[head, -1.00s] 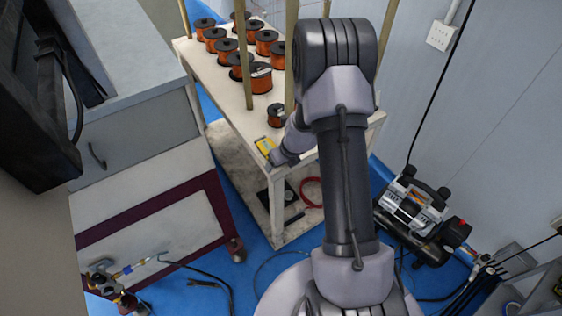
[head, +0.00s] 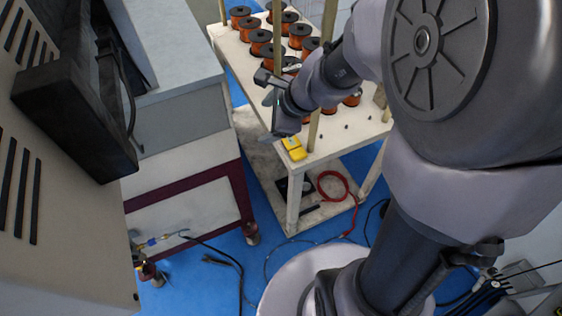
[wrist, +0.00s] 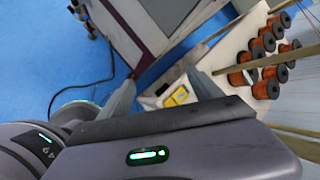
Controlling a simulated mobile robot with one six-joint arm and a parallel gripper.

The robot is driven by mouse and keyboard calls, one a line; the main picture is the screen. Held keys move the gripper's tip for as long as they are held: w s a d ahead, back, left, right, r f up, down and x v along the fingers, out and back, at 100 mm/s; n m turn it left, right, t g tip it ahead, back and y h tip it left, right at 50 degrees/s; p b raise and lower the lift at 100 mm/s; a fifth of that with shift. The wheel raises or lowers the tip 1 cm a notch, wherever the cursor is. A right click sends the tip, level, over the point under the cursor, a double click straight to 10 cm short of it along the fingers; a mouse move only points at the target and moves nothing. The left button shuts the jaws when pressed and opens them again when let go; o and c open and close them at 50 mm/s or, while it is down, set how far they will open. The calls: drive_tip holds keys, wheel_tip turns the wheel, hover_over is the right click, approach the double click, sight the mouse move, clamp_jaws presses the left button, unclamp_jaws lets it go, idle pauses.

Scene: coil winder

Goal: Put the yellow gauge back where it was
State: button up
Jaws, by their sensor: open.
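The yellow gauge (head: 293,148) lies on the front corner of the white table (head: 318,152), near its edge. In the wrist view the gauge (wrist: 177,97) shows between my two fingers, closer to the right one. My gripper (head: 272,117) is open and empty, up and left of the gauge in the head view. The gripper also shows in the wrist view (wrist: 160,82). The fingers appear apart from the gauge; the exact height cannot be told.
Several copper wire spools (head: 262,42) stand on the table behind my gripper, among upright wooden posts (head: 277,40). A grey cabinet (head: 185,120) stands to the left. A red cable coil (head: 333,185) lies on the lower shelf. Blue floor lies in front.

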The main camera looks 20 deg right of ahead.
drive_tip(key=s+a+r+n, duration=0.6)
drive_tip(key=n, duration=0.1)
drive_tip(key=s+a+r+n, duration=0.1)
drive_tip(key=s+r+n, duration=0.2)
drive_tip(key=s+n, duration=0.8)
drive_tip(key=s, duration=0.3)
drive_tip(key=shift+r+g+h, duration=0.35)
drive_tip(key=shift+g+h, duration=0.05)
drive_tip(key=shift+a, duration=0.1)
wheel_tip(320, 180, down, 8)
drive_tip(key=b, duration=0.7)
drive_tip(key=shift+b, duration=0.4)
drive_tip(key=shift+r, duration=0.1)
